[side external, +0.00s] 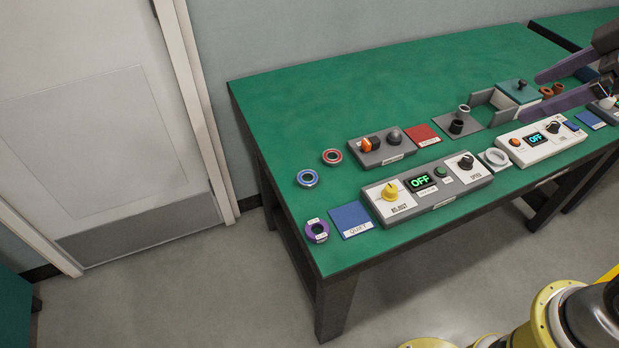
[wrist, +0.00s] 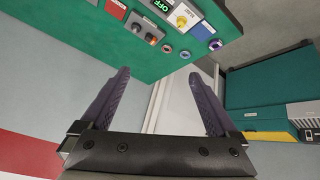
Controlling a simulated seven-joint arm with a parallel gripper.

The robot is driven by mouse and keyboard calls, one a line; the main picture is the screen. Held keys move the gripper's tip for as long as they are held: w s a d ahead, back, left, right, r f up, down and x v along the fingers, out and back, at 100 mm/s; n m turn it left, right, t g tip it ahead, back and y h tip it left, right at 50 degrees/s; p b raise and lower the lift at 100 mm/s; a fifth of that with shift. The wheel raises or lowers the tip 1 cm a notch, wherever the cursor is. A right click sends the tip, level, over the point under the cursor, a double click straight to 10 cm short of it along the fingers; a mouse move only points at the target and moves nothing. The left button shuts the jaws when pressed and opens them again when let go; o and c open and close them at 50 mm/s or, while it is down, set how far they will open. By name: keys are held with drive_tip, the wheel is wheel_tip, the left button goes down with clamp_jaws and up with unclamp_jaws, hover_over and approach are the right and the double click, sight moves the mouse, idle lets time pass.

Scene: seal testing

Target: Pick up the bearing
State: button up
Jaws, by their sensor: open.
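Three ring-shaped parts that could be bearings lie flat at the left end of the green bench: a blue-rimmed ring with a pale metallic middle (side external: 299,179), a red-rimmed one (side external: 325,158) and a purple one with small white labels (side external: 309,232). I cannot tell for sure which is the bearing. In the wrist view the red ring (wrist: 162,48), blue ring (wrist: 181,54) and purple ring (wrist: 211,45) show small and far beyond the fingertips. My gripper (side external: 522,97) is open and empty at the right, above the bench; its two dark fingers also show in the wrist view (wrist: 158,75).
A grey control box with a yellow knob (side external: 447,194), a knob box (side external: 382,158), a blue mat (side external: 350,220) and a red mat (side external: 422,135) lie near the rings. A white control box (side external: 545,151) and grey fixture (side external: 450,142) stand farther right. The bench's back left is clear.

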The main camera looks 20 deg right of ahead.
drive_tip(key=w+a+n+y, duration=0.1)
drive_tip(key=w+a+n, duration=0.35)
drive_tip(key=w, duration=0.75)
drive_tip(key=n+g+y, duration=0.1)
drive_tip(key=n+g, duration=0.2)
drive_tip(key=g, duration=0.2)
hover_over(305, 181)
drive_tip(key=s+d, duration=0.1)
drive_tip(key=d, duration=0.2)
drive_tip(key=shift+m, duration=0.25)
wheel_tip(305, 181, down, 28)
drive_tip(key=shift+s+f, duration=0.1)
drive_tip(key=shift+f, duration=0.1)
drive_tip(key=shift+x, duration=2.95)
drive_tip(key=shift+s+d+f, duration=0.1)
drive_tip(key=shift+s, duration=0.05)
drive_tip(key=shift+y, duration=0.3)
clamp_jaws()
